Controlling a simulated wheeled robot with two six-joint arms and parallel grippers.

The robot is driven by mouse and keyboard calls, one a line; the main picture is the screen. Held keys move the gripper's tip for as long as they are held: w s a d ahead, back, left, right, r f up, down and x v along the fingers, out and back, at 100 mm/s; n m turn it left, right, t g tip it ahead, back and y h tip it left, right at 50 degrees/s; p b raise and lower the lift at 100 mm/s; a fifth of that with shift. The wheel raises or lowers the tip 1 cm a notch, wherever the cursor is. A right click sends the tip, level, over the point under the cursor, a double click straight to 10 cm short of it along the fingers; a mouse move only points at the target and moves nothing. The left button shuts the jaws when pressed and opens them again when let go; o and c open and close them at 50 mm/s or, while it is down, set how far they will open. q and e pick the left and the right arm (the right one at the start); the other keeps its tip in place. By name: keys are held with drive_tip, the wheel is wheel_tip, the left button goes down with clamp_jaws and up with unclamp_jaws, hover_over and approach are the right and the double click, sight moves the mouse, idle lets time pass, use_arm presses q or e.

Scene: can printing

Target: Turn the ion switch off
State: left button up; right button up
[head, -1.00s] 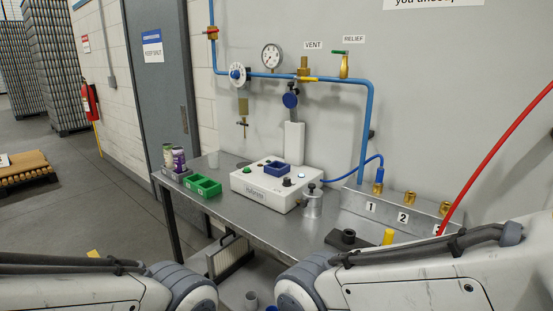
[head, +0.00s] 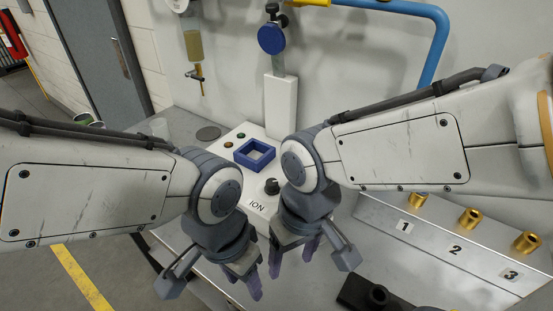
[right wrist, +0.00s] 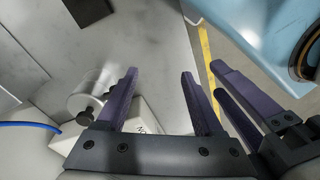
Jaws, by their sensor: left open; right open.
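The ion switch is a black knob (head: 272,186) above the printed word ION on the white box (head: 257,204), in the head view. Which way it is turned is too small to tell. My right gripper (head: 293,257) is open, pointing down just in front and to the right of the knob, apart from it in the picture. In the right wrist view its two purple fingers (right wrist: 160,98) are spread with nothing between them. My left gripper (head: 245,286) is open, lower and left, close beside the right one. Part of the white box (right wrist: 146,128) shows behind the right fingers.
A blue square frame (head: 254,154) sits on the box. A metal canister (right wrist: 92,96) stands near it. The panel with brass fittings (head: 469,218) and a black holder (head: 372,294) are to the right. My arms hide part of the table.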

drive_tip(key=w+a+r+m+p, duration=0.2)
drive_tip(key=w+r+m+p, duration=0.2)
drive_tip(key=w, duration=0.3)
drive_tip(key=w+a+r+m+p, duration=0.1)
drive_tip(key=w+r+m+p, duration=0.2)
drive_tip(key=w, duration=0.3)
drive_tip(key=m+h+p, duration=0.1)
drive_tip(key=m+p, duration=0.3)
drive_tip(key=m, duration=0.2)
approach(272, 182)
wheel_tip(272, 182, down, 9)
drive_tip(key=p, duration=0.3)
drive_tip(key=shift+r, duration=0.15)
clamp_jaws()
